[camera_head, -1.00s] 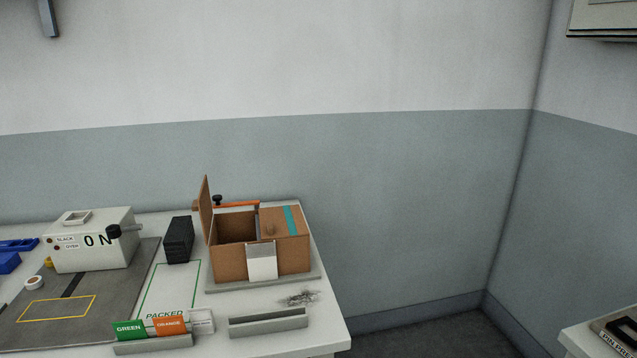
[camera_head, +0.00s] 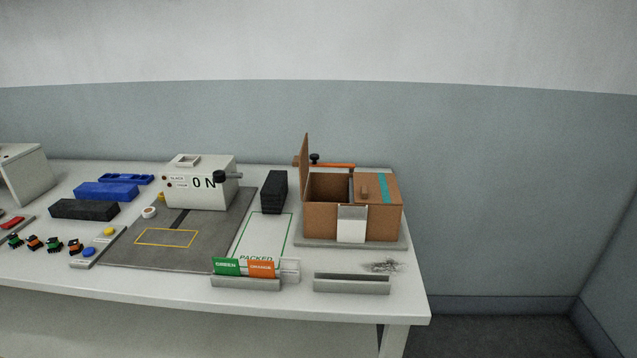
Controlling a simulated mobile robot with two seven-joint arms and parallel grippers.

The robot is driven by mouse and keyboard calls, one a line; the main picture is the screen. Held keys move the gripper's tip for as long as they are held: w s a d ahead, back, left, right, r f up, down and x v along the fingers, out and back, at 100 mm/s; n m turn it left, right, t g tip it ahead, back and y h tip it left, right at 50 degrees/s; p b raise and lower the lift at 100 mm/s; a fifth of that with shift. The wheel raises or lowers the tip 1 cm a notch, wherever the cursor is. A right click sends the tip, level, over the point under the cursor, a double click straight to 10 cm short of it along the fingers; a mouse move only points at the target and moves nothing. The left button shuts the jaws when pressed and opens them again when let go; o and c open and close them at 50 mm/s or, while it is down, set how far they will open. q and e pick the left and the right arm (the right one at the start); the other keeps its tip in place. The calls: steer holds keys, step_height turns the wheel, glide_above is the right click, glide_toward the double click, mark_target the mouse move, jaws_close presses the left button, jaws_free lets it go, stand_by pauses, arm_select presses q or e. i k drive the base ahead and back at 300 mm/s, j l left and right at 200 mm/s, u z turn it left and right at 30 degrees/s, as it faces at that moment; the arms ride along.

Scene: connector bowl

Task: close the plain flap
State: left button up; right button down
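A brown cardboard box (camera_head: 321,222) stands on a grey base plate (camera_head: 392,244) at the right end of the white table. Its left flap (camera_head: 304,166) is plain brown and stands upright, so the left half of the box is open. Its right flap (camera_head: 370,187) lies flat over the right half and carries a teal stripe and a small brown knob. A white label (camera_head: 351,225) is on the box front. Neither of my grippers shows in the head view.
An orange bar with a black knob (camera_head: 314,158) is behind the box. A grey rail (camera_head: 351,284) and a card holder (camera_head: 246,283) lie in front. Small connectors (camera_head: 54,245) sit far left.

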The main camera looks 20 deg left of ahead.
mark_target(301, 161)
steer(key=j, duration=1.6)
steer(key=i, duration=0.05)
